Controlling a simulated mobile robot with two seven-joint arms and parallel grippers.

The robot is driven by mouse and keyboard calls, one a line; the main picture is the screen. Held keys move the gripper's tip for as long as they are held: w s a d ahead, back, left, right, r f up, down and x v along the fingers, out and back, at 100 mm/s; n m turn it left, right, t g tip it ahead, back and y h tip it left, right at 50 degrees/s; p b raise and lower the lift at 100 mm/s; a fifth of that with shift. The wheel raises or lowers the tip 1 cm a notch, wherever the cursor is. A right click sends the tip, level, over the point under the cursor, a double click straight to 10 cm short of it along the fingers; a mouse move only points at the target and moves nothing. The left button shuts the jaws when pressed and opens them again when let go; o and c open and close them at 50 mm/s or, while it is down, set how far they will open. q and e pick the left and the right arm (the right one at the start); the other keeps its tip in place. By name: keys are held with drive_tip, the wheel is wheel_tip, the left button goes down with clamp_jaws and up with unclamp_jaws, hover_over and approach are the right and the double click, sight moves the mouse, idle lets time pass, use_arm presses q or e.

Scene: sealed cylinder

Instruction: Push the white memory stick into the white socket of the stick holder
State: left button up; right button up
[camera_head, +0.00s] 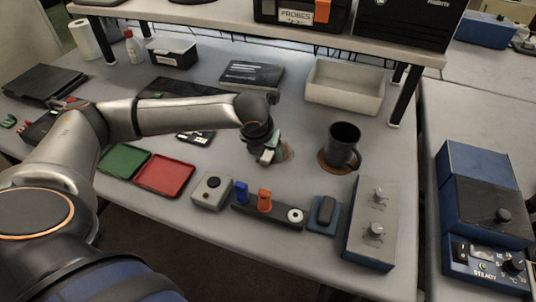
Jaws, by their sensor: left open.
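The stick holder (277,213) is a dark bar near the front edge of the table. A blue stick (241,193) and an orange stick (265,200) stand upright in it. Its white socket (295,215) is the pale ring at the right end, with nothing standing in it. My left gripper (268,157) points down to the table behind the holder, open, left of the dark mug. A pale piece shows at its fingers; I cannot tell whether it is the white memory stick or part of the gripper. My right gripper is out of view.
A dark mug (342,146) stands on a brown coaster (328,165). A grey box with knobs (368,225) stands right of the holder, a grey button box (211,192) left. Red (165,175) and green (123,159) trays lie further left. A shelf (300,34) spans the back.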

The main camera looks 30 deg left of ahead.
sight(267, 156)
use_arm(q)
clamp_jaws()
idle(0.4)
drive_tip(key=shift+r, duration=0.15)
drive_tip(key=shift+r, duration=0.3)
wheel_tip(267, 156, up, 2)
drive_tip(key=shift+w+r, duration=0.1)
drive_tip(key=s+d+r+p, duration=0.1)
drive_tip(key=s+d+r, duration=0.7)
drive_tip(key=s+r, duration=0.2)
drive_tip(key=shift+s, duration=0.8)
